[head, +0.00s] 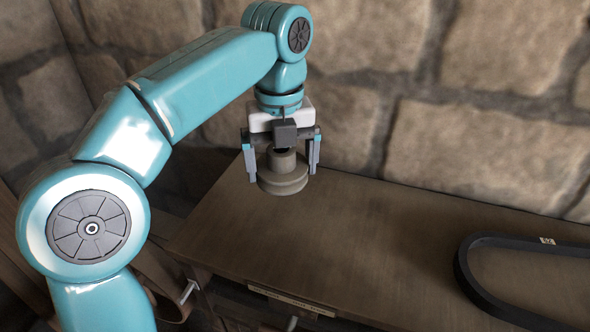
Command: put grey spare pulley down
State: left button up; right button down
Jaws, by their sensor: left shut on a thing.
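The grey spare pulley (283,181) is a round stepped disc with a narrower hub on top. It is at the far left of the wooden table top, near the stone wall. My left gripper (283,165) points straight down over it, with one finger on each side, and is shut on it. The pulley is upright and looks to be at or just above the table surface; I cannot tell whether it touches. My right gripper is not in view.
A black belt loop (466,272) lies on the table at the right. The middle of the wooden table (350,240) is bare. A stone wall (480,140) stands close behind the table. A drawer front with a pale label strip (290,301) is below the front edge.

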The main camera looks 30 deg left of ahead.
pick_arm(q)
jog(key=b, duration=0.2)
send_over(284, 237)
notch_tip(284, 237, down, 11)
jog(key=shift+w+f, duration=0.1)
jog(key=shift+w, duration=0.05)
jog(key=shift+f, duration=0.45)
notch_tip(284, 237, down, 3)
jog(key=shift+f, duration=0.1)
jog(key=shift+w+f, duration=0.1)
jog(key=shift+f, duration=0.1)
jog(key=shift+r, duration=0.1)
jog(key=shift+s, duration=0.2)
